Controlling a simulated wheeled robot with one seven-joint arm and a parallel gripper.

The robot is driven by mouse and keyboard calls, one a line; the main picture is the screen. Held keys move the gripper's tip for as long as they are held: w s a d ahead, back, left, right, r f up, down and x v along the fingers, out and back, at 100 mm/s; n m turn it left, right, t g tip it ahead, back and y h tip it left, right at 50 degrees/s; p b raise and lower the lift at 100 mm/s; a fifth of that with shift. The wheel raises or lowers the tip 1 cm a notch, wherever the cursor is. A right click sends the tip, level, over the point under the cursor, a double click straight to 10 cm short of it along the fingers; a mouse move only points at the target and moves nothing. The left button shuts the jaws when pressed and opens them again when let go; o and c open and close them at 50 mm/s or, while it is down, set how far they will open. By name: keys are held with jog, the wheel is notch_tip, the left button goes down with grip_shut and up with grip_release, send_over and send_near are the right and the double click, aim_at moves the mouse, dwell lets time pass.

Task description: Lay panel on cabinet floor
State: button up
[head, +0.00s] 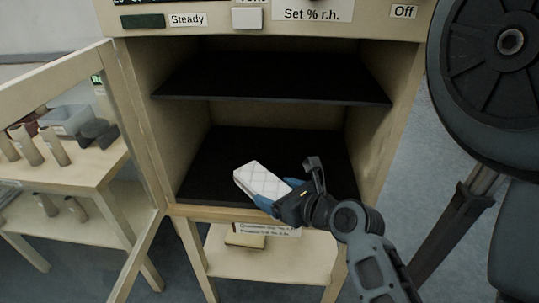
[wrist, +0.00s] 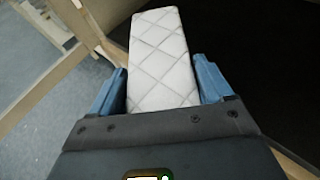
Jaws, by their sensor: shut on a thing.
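The panel (head: 262,180) is a white quilted block with a diamond stitch pattern. In the head view it is at the cabinet's front opening, over the front part of the dark cabinet floor (head: 275,150). My gripper (head: 279,196) is shut on the panel's near end, and the far end points into the cabinet. In the wrist view the panel (wrist: 162,60) extends forward between the two blue fingers (wrist: 163,88). I cannot tell whether the panel's underside touches the floor. The cabinet (head: 138,75) stands open at the front.
A dark upper shelf (head: 270,78) spans the cabinet above the panel. The glazed door (head: 130,130) is swung open to the left. A side table (head: 85,165) with several rolls stands behind the door. A lower shelf (head: 270,265) under the cabinet holds a small block.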

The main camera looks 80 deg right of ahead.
jog(key=d, duration=0.6)
jog(key=w+d+f, duration=0.1)
jog(key=d, duration=0.5)
jog(key=d+f+p, duration=0.1)
jog(key=d, duration=0.5)
jog(key=shift+w+d, duration=0.25)
jog(key=shift+d, duration=0.05)
notch_tip(320, 180, down, 4)
jog(key=shift+f, duration=0.2)
jog(key=shift+d+f, duration=0.2)
jog(key=shift+f, duration=0.1)
jog(key=o, duration=0.9)
jog(key=v, duration=1.2)
